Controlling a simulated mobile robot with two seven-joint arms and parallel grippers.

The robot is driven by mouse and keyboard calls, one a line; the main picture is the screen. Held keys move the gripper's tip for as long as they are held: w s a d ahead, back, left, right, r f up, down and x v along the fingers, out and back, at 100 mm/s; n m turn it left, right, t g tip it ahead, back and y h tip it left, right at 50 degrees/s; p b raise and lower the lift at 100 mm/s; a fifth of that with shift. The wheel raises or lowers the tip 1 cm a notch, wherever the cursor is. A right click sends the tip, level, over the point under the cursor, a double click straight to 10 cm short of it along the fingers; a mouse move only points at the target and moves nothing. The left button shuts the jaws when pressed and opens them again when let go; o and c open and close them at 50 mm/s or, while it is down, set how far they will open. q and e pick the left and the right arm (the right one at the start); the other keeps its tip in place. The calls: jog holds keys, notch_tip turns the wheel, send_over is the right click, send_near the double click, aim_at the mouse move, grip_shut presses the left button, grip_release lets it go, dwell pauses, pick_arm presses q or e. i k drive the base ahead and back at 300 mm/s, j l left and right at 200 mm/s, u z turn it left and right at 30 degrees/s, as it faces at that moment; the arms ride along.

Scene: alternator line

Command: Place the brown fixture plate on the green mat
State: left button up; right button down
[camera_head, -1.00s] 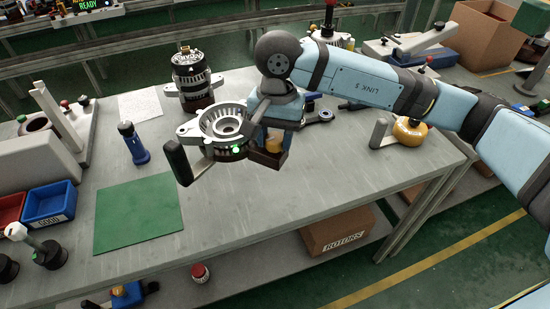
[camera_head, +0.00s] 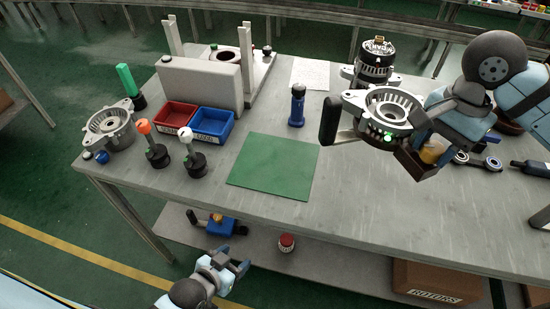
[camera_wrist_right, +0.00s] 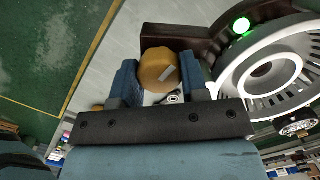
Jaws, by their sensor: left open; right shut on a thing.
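The brown fixture plate (camera_head: 408,163) is held above the table, right of the green mat (camera_head: 272,166) and apart from it. It carries a silver ring-shaped housing (camera_head: 390,107) and a small lit green light. My right gripper (camera_head: 432,150) is shut on the plate's orange-yellow knob, which shows between the fingers in the right wrist view (camera_wrist_right: 158,68). There the dark brown plate (camera_wrist_right: 172,36) extends beyond the knob and partly under the housing. Much of the plate is hidden by the housing and gripper. My left gripper (camera_head: 228,270) is open and empty, low in front of the table.
The mat is bare. Left of it are a red bin (camera_head: 176,115), a blue bin (camera_head: 212,124) and two upright knobbed tools. A blue cylinder (camera_head: 297,106) stands behind the mat. An alternator (camera_head: 374,64) stands behind the held plate.

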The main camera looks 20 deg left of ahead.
aim_at(289, 157)
jog(key=j, duration=1.65)
jog(key=i, duration=0.05)
